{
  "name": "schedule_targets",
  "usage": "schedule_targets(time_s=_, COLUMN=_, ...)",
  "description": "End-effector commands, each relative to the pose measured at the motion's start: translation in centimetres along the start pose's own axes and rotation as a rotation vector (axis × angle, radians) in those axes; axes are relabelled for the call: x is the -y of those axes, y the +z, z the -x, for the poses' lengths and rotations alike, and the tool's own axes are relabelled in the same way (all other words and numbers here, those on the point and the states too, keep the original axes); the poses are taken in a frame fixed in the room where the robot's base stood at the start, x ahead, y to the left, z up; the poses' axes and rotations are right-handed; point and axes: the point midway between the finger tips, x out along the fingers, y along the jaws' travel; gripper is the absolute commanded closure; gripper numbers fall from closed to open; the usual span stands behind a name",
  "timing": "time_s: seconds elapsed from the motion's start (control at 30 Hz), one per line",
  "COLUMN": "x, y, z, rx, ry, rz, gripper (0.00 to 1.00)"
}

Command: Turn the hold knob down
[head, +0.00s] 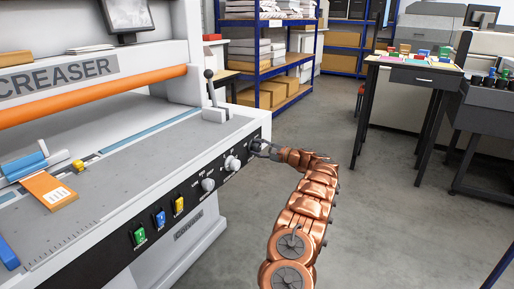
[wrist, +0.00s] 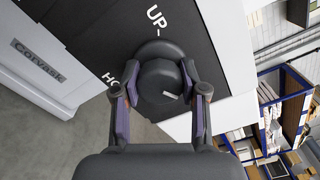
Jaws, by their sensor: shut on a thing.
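The hold knob (wrist: 160,82) is a round dark knob with a small white pointer mark, on the black front panel of the creaser. In the wrist view my gripper (wrist: 158,84) has one finger on each side of the knob and is shut on it. The label "UP" shows beside the knob, and the start of another label, "HO", is partly hidden by a finger. In the head view my gripper (head: 262,148) is at the right end of the panel and mostly covers the knob.
A lever (head: 211,88) stands on the creaser bed above. The floor (head: 350,190) right of my arm is clear. Shelves and a desk stand behind.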

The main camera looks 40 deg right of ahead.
Motion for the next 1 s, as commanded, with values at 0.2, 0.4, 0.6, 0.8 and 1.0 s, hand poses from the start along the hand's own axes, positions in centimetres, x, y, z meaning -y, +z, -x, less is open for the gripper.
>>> schedule_targets(time_s=0.2, x=-0.09, y=-0.07, z=0.02, rx=-0.001, ry=0.001, rz=-0.001, gripper=0.92)
schedule_targets(time_s=0.4, x=-0.08, y=-0.07, z=0.03, rx=-0.001, ry=0.001, rz=-0.001, gripper=0.48)
schedule_targets(time_s=0.6, x=-0.04, y=-0.04, z=0.03, rx=-0.001, ry=0.0, rz=0.0, gripper=0.32)
schedule_targets(time_s=0.8, x=-0.02, y=-0.03, z=0.02, rx=-0.001, ry=0.0, rz=0.0, gripper=0.32)
schedule_targets(time_s=1.0, x=0.03, y=-0.09, z=0.9, rx=-0.003, ry=0.0, rz=0.0, gripper=0.32)
